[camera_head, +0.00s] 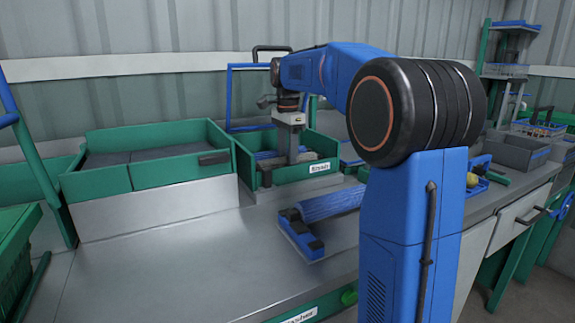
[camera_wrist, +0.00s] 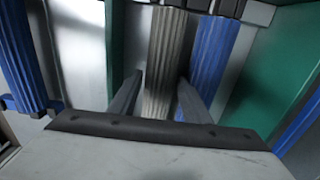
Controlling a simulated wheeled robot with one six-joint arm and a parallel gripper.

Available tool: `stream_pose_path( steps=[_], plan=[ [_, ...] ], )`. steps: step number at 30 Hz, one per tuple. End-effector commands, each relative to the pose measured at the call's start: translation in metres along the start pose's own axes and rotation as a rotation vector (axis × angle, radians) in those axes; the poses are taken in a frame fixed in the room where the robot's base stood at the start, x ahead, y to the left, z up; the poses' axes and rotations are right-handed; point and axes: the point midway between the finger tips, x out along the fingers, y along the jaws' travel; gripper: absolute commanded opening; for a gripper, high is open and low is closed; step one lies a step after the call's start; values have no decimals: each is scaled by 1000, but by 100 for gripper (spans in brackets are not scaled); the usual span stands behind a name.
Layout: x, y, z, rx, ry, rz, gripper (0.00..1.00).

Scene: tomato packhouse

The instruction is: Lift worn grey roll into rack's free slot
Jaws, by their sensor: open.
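My gripper (camera_head: 290,152) points down into the green bin (camera_head: 250,176) with the white label. In the wrist view its two fingers (camera_wrist: 160,80) are open. The worn grey roll (camera_wrist: 170,45) runs between them, ribbed and dull. I cannot tell whether either finger touches it.
A wide green tray (camera_head: 155,182) with dark panels stands left of the bin. The steel counter (camera_head: 190,265) is clear at the front left. Grey crates (camera_head: 515,152) stand at the right. A green wall (camera_wrist: 270,80) rises close right of the rolls in the wrist view.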

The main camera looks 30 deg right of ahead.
Motion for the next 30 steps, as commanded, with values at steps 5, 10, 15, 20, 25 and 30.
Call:
stream_pose_path(
  steps=[5,10,15,20,25,30],
  plan=[
    [4,0,0,0,0,0,44],
    [4,0,0,0,0,0,34],
    [4,0,0,0,0,-1,7],
    [4,0,0,0,0,-1,7],
    [-2,0,0,0,0,-2,7],
    [-27,-1,0,0,1,-4,7]
  ],
)
